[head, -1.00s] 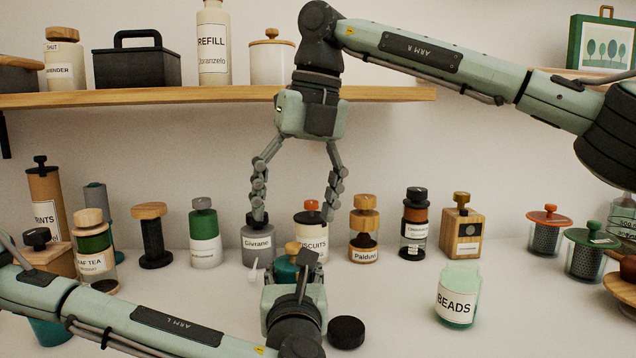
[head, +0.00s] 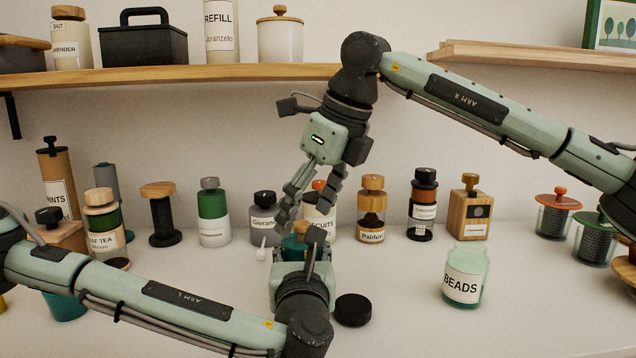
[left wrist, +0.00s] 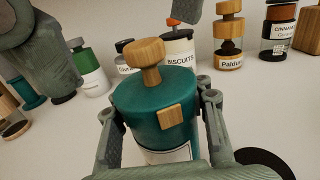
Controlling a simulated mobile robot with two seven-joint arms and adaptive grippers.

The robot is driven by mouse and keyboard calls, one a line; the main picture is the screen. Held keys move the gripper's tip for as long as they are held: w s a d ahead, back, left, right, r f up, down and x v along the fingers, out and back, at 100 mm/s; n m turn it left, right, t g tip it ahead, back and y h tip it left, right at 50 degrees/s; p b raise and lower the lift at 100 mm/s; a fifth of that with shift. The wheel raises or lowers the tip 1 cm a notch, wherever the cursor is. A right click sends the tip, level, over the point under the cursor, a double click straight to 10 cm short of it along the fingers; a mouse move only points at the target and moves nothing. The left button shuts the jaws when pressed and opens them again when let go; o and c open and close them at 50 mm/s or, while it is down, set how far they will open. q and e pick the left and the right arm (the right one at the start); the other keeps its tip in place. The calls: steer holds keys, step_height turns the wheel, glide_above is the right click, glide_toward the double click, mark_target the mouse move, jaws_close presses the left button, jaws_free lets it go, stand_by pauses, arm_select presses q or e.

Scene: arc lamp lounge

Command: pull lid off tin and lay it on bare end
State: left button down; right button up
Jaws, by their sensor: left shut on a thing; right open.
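The tin has a teal lid (left wrist: 150,100) with a round wooden knob (left wrist: 140,55) and a small wooden block on its side. Below the lid, a pale labelled body (left wrist: 168,155) shows in the left wrist view. My left gripper (left wrist: 158,110) is shut on the tin, one finger on each side. In the head view the tin (head: 293,247) is mostly hidden behind my left gripper (head: 305,262). The lid sits on the tin. My right gripper (head: 302,207) is open, pointing down just above the knob. I cannot tell whether it touches.
Behind the tin stand several jars, including Givrane (head: 263,226), biscuits (head: 322,222) and Palduvi (head: 371,212). A black disc (head: 352,310) lies right of my left gripper. A beads jar (head: 465,276) stands further right. Counter (head: 540,310) is clear at the front right.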

mark_target(302, 222)
steer(key=shift+x, duration=1.45)
steer(key=c, duration=1.4)
steer(key=shift+r, duration=0.15)
steer(key=shift+r, duration=0.15)
steer(key=shift+r, duration=0.95)
steer(key=shift+r, duration=2)
arm_select(q)
steer(key=c, duration=0.8)
jaws_free()
